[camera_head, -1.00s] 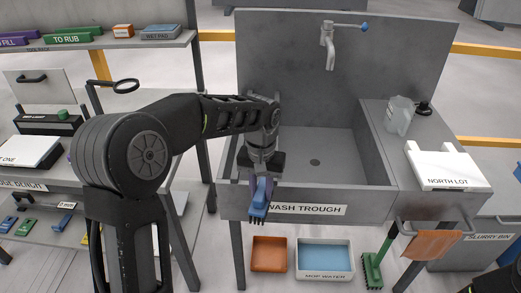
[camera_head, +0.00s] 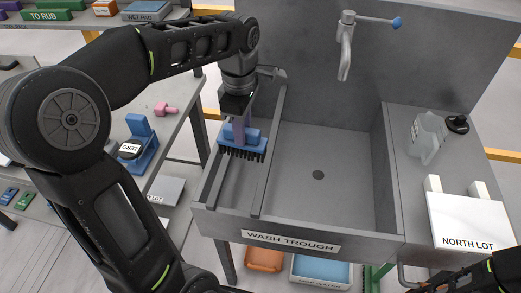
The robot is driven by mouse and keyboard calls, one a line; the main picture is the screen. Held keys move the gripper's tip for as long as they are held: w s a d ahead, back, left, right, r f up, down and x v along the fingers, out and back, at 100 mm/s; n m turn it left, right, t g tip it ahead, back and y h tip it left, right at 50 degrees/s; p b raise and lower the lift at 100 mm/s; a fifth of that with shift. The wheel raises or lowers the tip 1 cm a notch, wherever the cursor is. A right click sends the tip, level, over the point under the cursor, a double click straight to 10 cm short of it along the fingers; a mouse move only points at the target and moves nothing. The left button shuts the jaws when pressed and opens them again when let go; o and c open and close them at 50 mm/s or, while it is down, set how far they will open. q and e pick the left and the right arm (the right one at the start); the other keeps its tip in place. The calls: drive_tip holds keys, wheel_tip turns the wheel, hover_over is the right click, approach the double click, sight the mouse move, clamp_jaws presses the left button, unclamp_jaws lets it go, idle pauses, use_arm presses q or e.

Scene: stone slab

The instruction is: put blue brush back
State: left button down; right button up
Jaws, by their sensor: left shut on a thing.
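The blue brush (camera_head: 229,136) has a blue body with dark bristles pointing down. My left gripper (camera_head: 238,114) is shut on it from above, with a purple part showing between the gripper and the blue body. The brush hangs over the narrow left channel of the grey wash trough (camera_head: 318,220), beside the divider. I cannot tell whether its bristles touch the trough. My right gripper is not in view; only part of a dark arm shows at the lower right.
A tap (camera_head: 346,45) rises over the trough's wide basin, which is empty. A clear jug (camera_head: 426,138) and a white NORTH LOT block (camera_head: 468,218) stand on the right ledge. A blue stand (camera_head: 141,145) is on the left bench. An orange tray (camera_head: 264,259) lies below.

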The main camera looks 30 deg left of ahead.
use_arm(q)
drive_tip(key=shift+w+a+r+n, duration=0.15)
drive_tip(key=shift+w+r+n, duration=0.1)
drive_tip(key=shift+n, duration=0.15)
drive_tip(key=shift+s, duration=0.1)
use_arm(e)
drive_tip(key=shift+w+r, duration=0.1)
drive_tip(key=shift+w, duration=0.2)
use_arm(q)
drive_tip(key=shift+s, duration=0.15)
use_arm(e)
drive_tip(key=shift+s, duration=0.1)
use_arm(q)
wheel_tip(320, 180, down, 5)
drive_tip(key=shift+f+p, duration=0.1)
drive_tip(key=shift+p, duration=0.2)
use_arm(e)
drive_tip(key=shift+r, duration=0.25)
use_arm(q)
wheel_tip(320, 180, down, 4)
drive_tip(key=shift+f+p, duration=0.2)
drive_tip(key=shift+p, duration=0.2)
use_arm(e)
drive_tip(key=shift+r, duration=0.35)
use_arm(q)
drive_tip(key=shift+f, duration=0.1)
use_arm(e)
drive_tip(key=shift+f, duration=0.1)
